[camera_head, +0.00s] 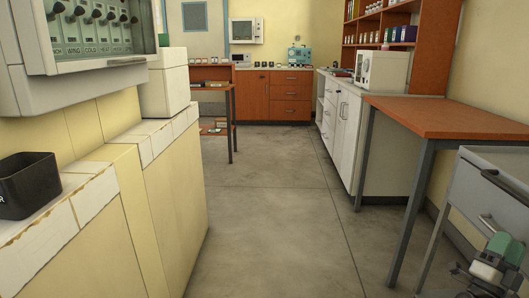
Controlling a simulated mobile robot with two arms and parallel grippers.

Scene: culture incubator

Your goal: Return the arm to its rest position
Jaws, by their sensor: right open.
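My right gripper (497,256) shows at the bottom right corner, in front of a grey drawer cabinet (489,215). It has green and pale parts and is open, with nothing seen between its fingers. Its arm is mostly cut off by the frame edge. My left arm and gripper are not in view. No incubator can be clearly made out.
A wooden-topped table (450,117) stands on the right, close to the grey cabinet. A tiled ledge (95,198) on the left bears a black bin (27,188) below a control panel (92,30). The grey floor (265,215) between them is clear.

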